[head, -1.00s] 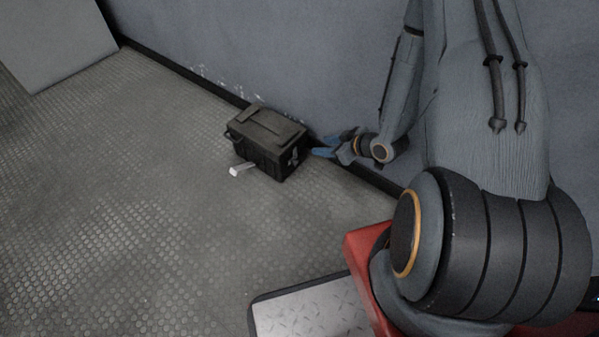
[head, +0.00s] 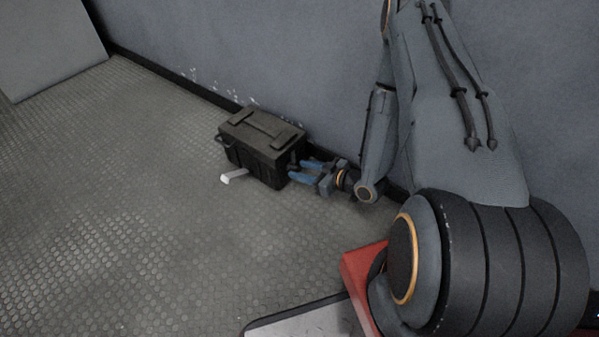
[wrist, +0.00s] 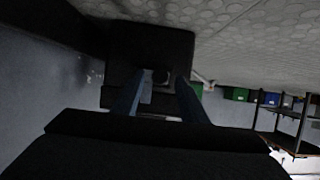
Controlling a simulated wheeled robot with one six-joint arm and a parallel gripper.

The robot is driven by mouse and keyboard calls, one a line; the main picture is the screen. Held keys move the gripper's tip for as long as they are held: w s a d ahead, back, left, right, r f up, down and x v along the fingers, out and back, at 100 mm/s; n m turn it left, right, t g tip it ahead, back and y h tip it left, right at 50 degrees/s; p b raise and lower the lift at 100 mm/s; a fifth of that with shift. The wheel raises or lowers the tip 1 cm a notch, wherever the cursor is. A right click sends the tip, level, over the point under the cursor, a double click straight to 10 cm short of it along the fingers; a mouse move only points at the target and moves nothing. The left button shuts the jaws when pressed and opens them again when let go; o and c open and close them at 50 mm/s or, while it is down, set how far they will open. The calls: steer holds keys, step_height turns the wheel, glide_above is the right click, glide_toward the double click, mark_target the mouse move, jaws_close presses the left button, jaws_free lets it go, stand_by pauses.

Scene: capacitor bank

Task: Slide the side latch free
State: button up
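A black case (head: 258,140) with a ridged lid stands on the floor against the grey wall. My gripper (head: 296,171) is at its right end, with the two blue fingers apart and pointing at that side. In the wrist view the dark case (wrist: 177,46) fills the space ahead of my gripper (wrist: 161,77). A small dark part with a paler patch, possibly the side latch (wrist: 160,76), shows between the fingertips. Whether the fingers touch it I cannot tell. In the head view the latch is hard to make out behind the fingers.
A pale bar (head: 233,177) sticks out low at the front of the case. The wall (head: 300,70) runs close behind the case and my arm. The textured floor (head: 130,220) to the left and front is clear. Shelving with coloured bins (wrist: 270,98) is distant.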

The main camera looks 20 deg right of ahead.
steer(key=shift+w+a+f, duration=0.2)
steer(key=shift+w+a, duration=0.1)
steer(key=shift+w, duration=0.15)
jaws_close()
steer(key=shift+s+a, duration=0.1)
steer(key=shift+s, duration=0.05)
steer(key=shift+s+a+r+p, duration=0.1)
steer(key=shift+s+a+p, duration=0.5)
steer(key=shift+a+p, duration=0.3)
steer(key=shift+s+a, duration=0.15)
